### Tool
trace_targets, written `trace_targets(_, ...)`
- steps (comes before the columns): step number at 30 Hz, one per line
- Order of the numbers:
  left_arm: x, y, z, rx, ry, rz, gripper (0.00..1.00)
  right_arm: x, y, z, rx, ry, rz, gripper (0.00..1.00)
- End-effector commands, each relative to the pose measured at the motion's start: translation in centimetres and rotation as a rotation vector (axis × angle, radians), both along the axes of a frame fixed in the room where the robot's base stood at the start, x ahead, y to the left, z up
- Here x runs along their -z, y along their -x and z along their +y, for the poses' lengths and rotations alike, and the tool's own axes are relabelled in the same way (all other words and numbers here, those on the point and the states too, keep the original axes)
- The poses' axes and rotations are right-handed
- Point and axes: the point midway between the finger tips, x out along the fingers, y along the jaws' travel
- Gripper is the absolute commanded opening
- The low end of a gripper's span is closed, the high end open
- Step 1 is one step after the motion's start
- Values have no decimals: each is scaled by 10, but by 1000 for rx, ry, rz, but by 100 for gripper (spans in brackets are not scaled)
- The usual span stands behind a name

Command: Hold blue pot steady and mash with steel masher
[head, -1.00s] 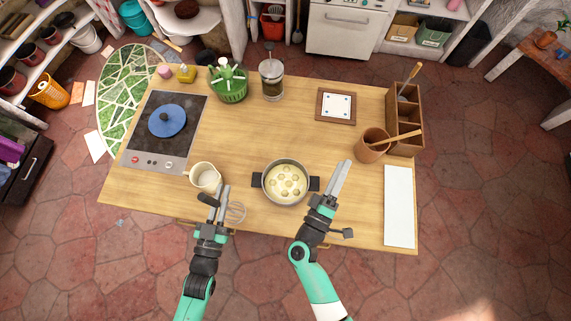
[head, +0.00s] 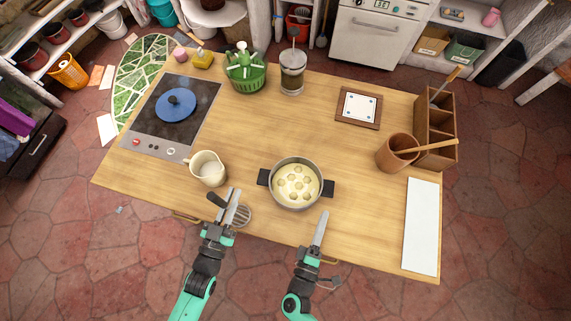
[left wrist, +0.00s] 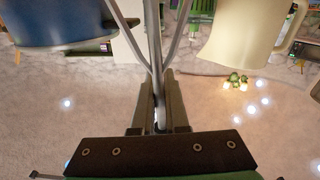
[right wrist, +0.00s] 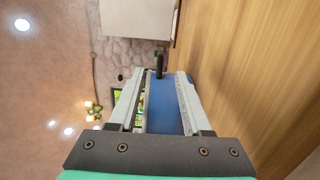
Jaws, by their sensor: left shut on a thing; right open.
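The blue pot (head: 271,171) stands at the counter's front middle, with dark side handles and pale lumpy contents. Its blue outside shows in the left wrist view (left wrist: 60,22) and right wrist view (right wrist: 162,105). My left gripper (head: 234,200) is left of the pot, shut on the steel masher (head: 243,215); the masher's metal rods run up from between the fingers in the left wrist view (left wrist: 154,45). My right gripper (head: 322,218) is open below and right of the pot, apart from it. In the right wrist view (right wrist: 160,76) a pot handle appears beyond the fingertips.
A cream jug (head: 208,171) stands close behind my left gripper. A hob with a blue lid (head: 176,106) is at far left. A brown crock (head: 391,153) and a white board (head: 422,225) are at right. The counter's middle is clear.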

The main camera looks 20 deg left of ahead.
Motion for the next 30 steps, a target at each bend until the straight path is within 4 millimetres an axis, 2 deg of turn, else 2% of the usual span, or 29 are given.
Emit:
trace_targets(2,8,3,0,-1,2,21,0,1,0,0,0,0,0,49)
trace_targets(8,1,-2,0,1,2,19,0,1,0,0,0,0,0,49)
trace_targets(11,-20,-14,-2,6,3,10,0,0,0,0,0,0,0,49)
trace_targets(16,-69,-38,-6,16,0,1,0,0,0,0,0,0,0,49)
trace_targets(21,-84,-47,-10,26,4,6,0,0,0,0,0,0,0,49)
trace_targets(25,-112,-69,-30,76,0,0,0,0,0,0,0,0,0,49)
trace_targets(30,-118,-96,-73,153,-1,4,0,0,0,0,0,0,0,49)
